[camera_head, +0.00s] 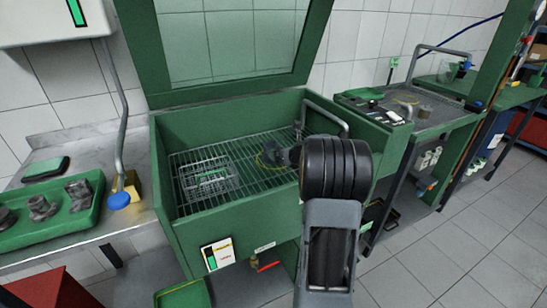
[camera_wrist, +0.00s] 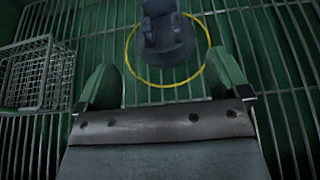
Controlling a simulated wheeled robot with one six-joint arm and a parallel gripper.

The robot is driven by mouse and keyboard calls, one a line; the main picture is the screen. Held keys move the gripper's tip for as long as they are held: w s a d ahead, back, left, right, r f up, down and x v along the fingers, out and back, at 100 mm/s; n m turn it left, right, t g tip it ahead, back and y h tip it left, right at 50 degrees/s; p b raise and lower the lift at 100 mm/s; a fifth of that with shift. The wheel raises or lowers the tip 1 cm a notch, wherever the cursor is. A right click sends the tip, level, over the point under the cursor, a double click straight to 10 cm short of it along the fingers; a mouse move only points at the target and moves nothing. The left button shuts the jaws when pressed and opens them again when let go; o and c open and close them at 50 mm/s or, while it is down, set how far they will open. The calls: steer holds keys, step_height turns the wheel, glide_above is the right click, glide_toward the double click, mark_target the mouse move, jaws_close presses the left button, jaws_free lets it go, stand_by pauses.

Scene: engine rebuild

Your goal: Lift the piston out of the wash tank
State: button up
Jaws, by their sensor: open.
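In the wrist view the dark grey piston (camera_wrist: 168,42) stands on the wire rack of the wash tank, inside a thin yellow ring (camera_wrist: 131,62). My gripper (camera_wrist: 165,80) is open, its two green fingers spread wide. The piston shows beyond the fingertips, about centred between them, and nothing is held. In the head view the green wash tank (camera_head: 198,237) has its lid raised, and my arm reaches in over its right side. There my wrist covers much of the gripper, and the piston is hard to tell from it.
A wire basket (camera_wrist: 38,72) sits on the rack left of the piston. A bent pipe (camera_head: 330,112) rises at the tank's back right. The raised lid (camera_head: 134,45) stands behind. A green tray (camera_head: 88,217) of dark parts lies on the left bench. The rack's front middle is bare.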

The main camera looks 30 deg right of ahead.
mark_target(276, 148)
steer(key=shift+x, duration=4.6)
steer(key=shift+s+d, duration=0.1)
steer(key=shift+c, duration=0.2)
steer(key=shift+r, duration=0.1)
steer(key=c, duration=1.3)
